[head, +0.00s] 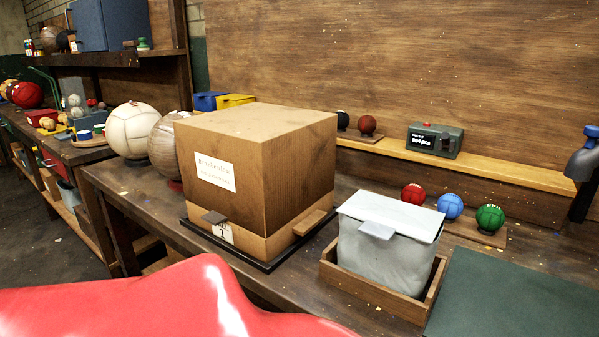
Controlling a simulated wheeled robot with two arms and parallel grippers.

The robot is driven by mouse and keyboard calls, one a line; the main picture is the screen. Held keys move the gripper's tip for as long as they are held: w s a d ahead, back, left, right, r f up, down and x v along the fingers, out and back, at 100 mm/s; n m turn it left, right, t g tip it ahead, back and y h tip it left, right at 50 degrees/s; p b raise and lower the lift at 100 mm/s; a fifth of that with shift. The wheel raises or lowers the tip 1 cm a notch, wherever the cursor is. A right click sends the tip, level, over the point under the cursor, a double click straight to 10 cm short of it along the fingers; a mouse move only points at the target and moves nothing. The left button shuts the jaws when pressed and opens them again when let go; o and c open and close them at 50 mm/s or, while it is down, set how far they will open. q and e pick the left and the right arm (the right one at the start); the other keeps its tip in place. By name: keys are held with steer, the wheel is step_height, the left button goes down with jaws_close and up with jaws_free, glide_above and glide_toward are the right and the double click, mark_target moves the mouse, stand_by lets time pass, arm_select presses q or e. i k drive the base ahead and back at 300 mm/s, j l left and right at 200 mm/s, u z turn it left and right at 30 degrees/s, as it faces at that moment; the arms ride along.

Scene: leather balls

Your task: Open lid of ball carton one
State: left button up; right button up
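A large cardboard carton (262,175) stands upright on the workbench, on a dark base board. Its deep upper part fits over a lighter lower band, and it looks shut. A white label (215,171) is on its left face. A small tag with what looks like a 1 (223,233) sits low on the same face, below a dark brown tab (214,217). A light wooden tab (309,222) sticks out of the right face. What is inside is hidden. Neither of my grippers is in view.
A grey-white lidded bin (385,250) stands in a wooden tray right of the carton. Red, blue and green balls (450,206) sit behind it. Large balls (133,129) stand left of the carton. A dark green mat (515,300) lies at right. A glossy red surface fills the lower left.

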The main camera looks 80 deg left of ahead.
mark_target(256, 167)
steer(key=u, duration=2.85)
